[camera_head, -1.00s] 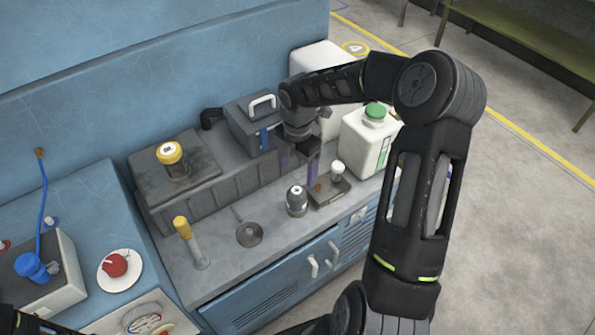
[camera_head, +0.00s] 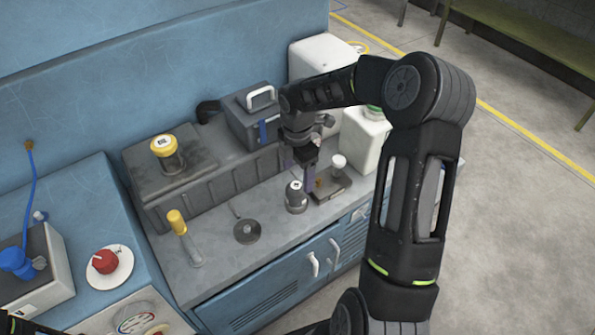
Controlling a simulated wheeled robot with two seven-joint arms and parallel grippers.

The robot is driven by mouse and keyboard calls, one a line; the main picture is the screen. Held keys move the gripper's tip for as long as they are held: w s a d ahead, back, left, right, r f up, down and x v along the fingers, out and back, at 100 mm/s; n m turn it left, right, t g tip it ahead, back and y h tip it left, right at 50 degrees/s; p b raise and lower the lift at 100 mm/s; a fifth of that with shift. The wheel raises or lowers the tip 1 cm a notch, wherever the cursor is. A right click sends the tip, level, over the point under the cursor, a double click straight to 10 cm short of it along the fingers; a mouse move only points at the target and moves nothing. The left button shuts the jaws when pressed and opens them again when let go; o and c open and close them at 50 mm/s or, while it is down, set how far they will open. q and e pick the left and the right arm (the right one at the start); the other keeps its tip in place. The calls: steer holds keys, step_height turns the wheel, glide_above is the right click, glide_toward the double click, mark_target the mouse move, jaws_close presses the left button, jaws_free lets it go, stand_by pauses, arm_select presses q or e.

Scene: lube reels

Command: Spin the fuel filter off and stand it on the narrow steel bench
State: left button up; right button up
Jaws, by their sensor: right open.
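My right gripper (camera_head: 301,170) points down above the back of the grey steel bench top (camera_head: 225,275). Its purple fingers are apart, with nothing seen between them; the wrist partly hides them. A dark canister with a pale top (camera_head: 296,197) stands upright on the bench just in front of the fingers. A yellow-capped, dark-bodied cylinder (camera_head: 168,155) stands on a dark grey block at the back left. I cannot tell for certain which of these is the fuel filter. My left gripper is out of view; only a dark bit of arm shows at the lower left corner.
A small plate with a white-knobbed part (camera_head: 337,165) sits right of the canister. A yellow-handled tool (camera_head: 181,226) and a round-ended metal tool (camera_head: 246,231) are further left. A grey box (camera_head: 254,116) and a white jug (camera_head: 362,140) stand behind. The bench's front strip is clear.

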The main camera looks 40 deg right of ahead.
mark_target(297, 184)
step_height(297, 184, down, 8)
steer(key=shift+r+p, duration=0.15)
steer(key=shift+p, duration=0.25)
steer(key=shift+c, duration=0.6)
steer(key=c, duration=1.6)
steer(key=shift+o, duration=0.2)
steer(key=n+p, duration=0.1)
steer(key=n, duration=0.1)
steer(key=shift+r+n+p, duration=0.25)
steer(key=shift+n+p, duration=0.1)
steer(key=shift+n, duration=0.05)
steer(key=shift+n+p, duration=0.3)
steer(key=shift+n, duration=0.4)
steer(key=shift+f+n, duration=0.25)
steer(key=shift+n, duration=0.25)
